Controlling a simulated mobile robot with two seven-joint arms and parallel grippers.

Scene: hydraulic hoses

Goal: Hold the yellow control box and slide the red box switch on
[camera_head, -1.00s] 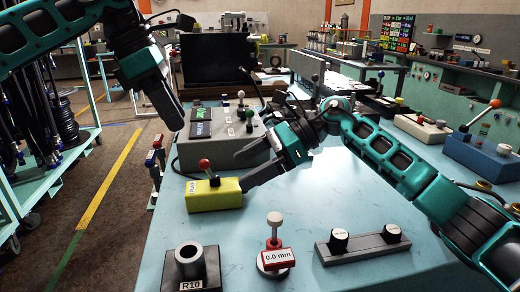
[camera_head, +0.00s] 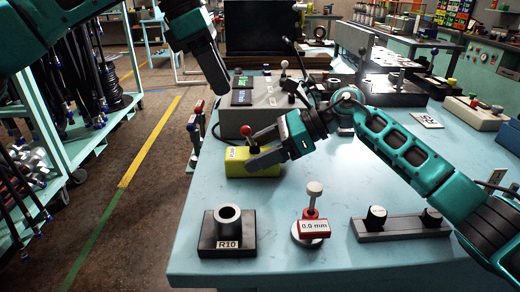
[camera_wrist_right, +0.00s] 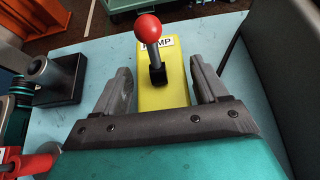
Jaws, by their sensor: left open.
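The yellow control box (camera_head: 236,168) lies on the blue table near its left edge. A lever with a red ball knob (camera_head: 246,131) stands on it. My right gripper (camera_head: 257,149) is open, with its fingers around the box. In the right wrist view the yellow box (camera_wrist_right: 164,92) lies between the two fingers, with a gap visible on each side. The red knob (camera_wrist_right: 148,27) leans toward the box's far end there, and the label is partly hidden behind it. My left gripper (camera_head: 216,78) is open and empty, above and beyond the yellow box.
A grey box (camera_head: 258,118) with displays stands just behind. A black R10 block (camera_head: 228,236), a red 0.0 mm gauge (camera_head: 313,226) and a bar with two black knobs (camera_head: 400,228) stand in front. The table between them and the yellow box is clear.

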